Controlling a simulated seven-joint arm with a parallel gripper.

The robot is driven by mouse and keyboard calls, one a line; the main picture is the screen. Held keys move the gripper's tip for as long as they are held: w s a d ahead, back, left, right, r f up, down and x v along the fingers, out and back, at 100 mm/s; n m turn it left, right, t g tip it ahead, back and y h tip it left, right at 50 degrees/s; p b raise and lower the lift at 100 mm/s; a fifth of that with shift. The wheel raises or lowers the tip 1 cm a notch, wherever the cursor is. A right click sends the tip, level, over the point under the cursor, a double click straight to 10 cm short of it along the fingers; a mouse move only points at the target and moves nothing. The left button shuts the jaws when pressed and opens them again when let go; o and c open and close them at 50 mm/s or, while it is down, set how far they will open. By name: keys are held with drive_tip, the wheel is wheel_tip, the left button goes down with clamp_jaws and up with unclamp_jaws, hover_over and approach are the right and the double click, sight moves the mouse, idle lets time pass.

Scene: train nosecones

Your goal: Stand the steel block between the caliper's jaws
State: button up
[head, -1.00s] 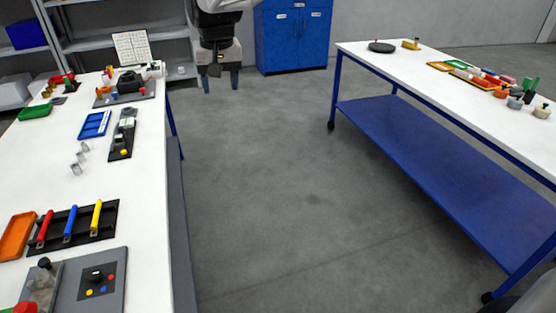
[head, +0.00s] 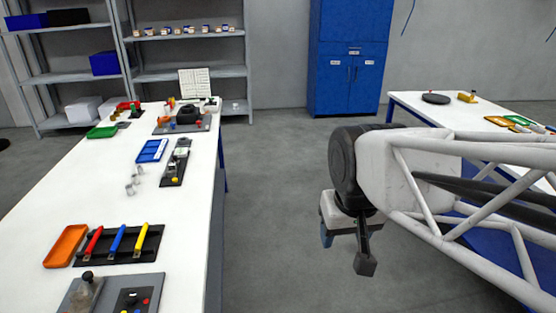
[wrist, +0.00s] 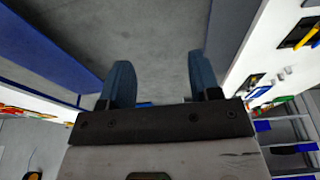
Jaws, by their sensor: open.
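Several small silvery blocks (head: 131,185) stand on the left white table, left of a dark fixture. One of them may be the steel block; they are too small to tell apart. The dark fixture (head: 172,180) carries grey parts and a yellow knob, and may hold the caliper; its jaws cannot be made out. My gripper (head: 326,237) hangs over the aisle, right of the left table and well apart from the blocks. The wrist view shows its two blue fingers spread wide, with nothing between them (wrist: 161,75).
The left table (head: 60,210) also holds a blue tray (head: 152,151), an orange tray (head: 66,246), a black rack with colored handles (head: 118,246) and a grey panel (head: 110,297). A second table (head: 410,98) stands at right. Grey floor (head: 265,200) between them is clear.

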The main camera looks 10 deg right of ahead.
drive_tip(key=s, duration=0.1)
drive_tip(key=s+f, duration=0.2)
drive_tip(key=s, duration=0.1)
drive_tip(key=shift+d+f, duration=0.25)
drive_tip(key=shift+d, duration=0.05)
